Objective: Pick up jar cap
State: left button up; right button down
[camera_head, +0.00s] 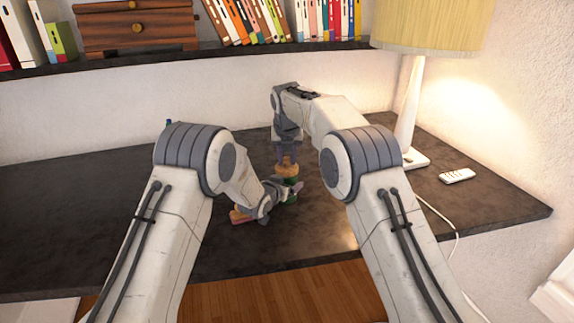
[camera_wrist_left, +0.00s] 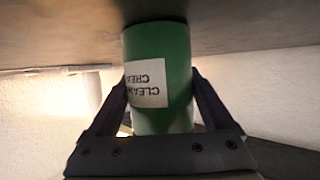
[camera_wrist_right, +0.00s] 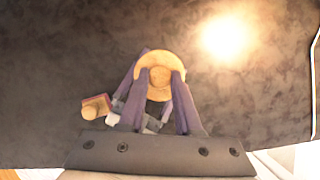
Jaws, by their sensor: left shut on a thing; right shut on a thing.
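A green jar (camera_wrist_left: 178,58) with a white label stands on the dark desk. My left gripper (camera_head: 284,191) is shut around the jar's sides, with one finger on each side in the left wrist view. A round light-wood cap (camera_wrist_right: 157,58) with a knob shows in the right wrist view. My right gripper (camera_head: 286,155) points down from above and is shut on the knob. In the head view the cap (camera_head: 286,170) is directly over the jar (camera_head: 290,181). I cannot tell whether cap and jar touch. My left gripper hides part of the jar.
A small wood-and-red object (camera_head: 238,216) lies on the dark desk (camera_head: 90,210) left of the jar. A lamp (camera_head: 408,110) and a white remote (camera_head: 457,175) are at the right. A shelf with books and a drawer box (camera_head: 137,28) runs above. The desk's left side is clear.

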aim_at(287, 159)
jog(key=shift+r, duration=0.15)
notch_tip(287, 159, up, 3)
jog(key=shift+r, duration=0.15)
jog(key=s, duration=1.8)
jog(key=shift+d, duration=0.2)
jog(key=shift+r, duration=3)
pick_arm(q)
jog(key=o, duration=1.4)
